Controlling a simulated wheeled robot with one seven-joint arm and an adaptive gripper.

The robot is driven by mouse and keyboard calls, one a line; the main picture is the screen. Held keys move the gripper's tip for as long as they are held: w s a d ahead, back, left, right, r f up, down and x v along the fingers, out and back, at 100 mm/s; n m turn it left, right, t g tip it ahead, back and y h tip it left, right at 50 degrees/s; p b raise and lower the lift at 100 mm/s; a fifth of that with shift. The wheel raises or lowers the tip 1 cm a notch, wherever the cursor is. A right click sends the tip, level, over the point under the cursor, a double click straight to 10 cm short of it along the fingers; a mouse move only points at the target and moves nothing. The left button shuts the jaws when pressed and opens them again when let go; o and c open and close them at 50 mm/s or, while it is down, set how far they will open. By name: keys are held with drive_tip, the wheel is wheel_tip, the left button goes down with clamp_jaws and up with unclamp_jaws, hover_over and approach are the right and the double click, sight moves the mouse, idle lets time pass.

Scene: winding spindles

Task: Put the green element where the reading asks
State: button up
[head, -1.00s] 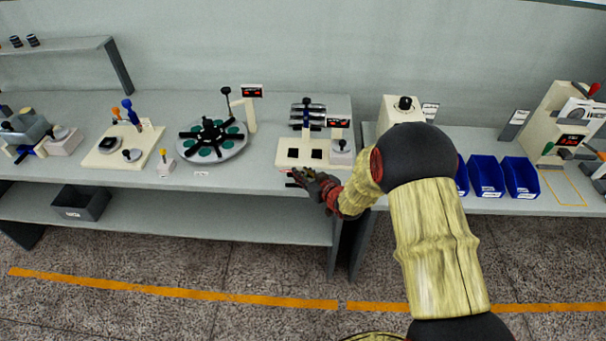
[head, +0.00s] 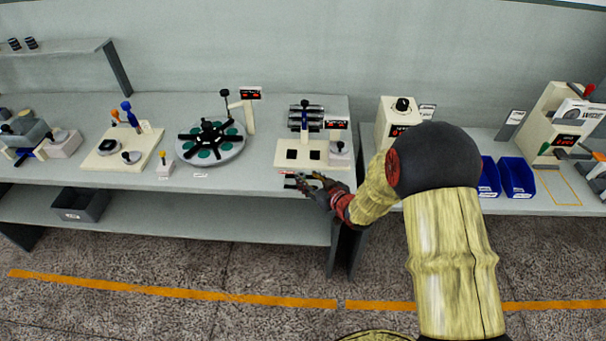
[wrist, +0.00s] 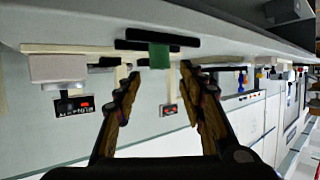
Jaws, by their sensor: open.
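A green element (wrist: 159,56) shows in the wrist view as a small block against a dark bar (wrist: 150,40) at the bench edge. My gripper (wrist: 159,76) is open, and the green element lies just beyond and between its fingertips; I cannot tell whether they touch. In the head view my gripper (head: 308,182) is at the front edge of the bench, below a cream fixture (head: 285,164) with two dark square openings. The green element is not clear there. A display with red characters (head: 336,125) stands behind that fixture, too small to read.
A round plate with green discs (head: 234,151) and black arms stands left of the fixture. A second red display (head: 250,93) stands behind it. Blue bins (head: 516,178) are on the right bench. A dark bin (head: 82,204) sits on the lower shelf.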

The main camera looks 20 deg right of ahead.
drive_tip(key=s+d+r+m+g+h+p, duration=0.1)
drive_tip(key=s+d+r+h, duration=0.3)
drive_tip(key=r, duration=0.5)
drive_tip(key=s+d+r+m+g+h, duration=0.1)
drive_tip(key=s+d+r, duration=0.1)
drive_tip(key=s+r, duration=0.55)
drive_tip(key=s+a+r+g, duration=0.2)
drive_tip(key=s+a+r, duration=0.1)
drive_tip(key=s, duration=0.9)
drive_tip(key=s+a+r+m+g+y, duration=0.1)
drive_tip(key=s+a+r+g, duration=0.2)
drive_tip(key=s, duration=0.9)
wheel_tip(320, 180, up, 4)
drive_tip(key=shift+s+a+f, duration=0.25)
drive_tip(key=shift+s+a, duration=0.05)
drive_tip(key=shift+a, duration=0.45)
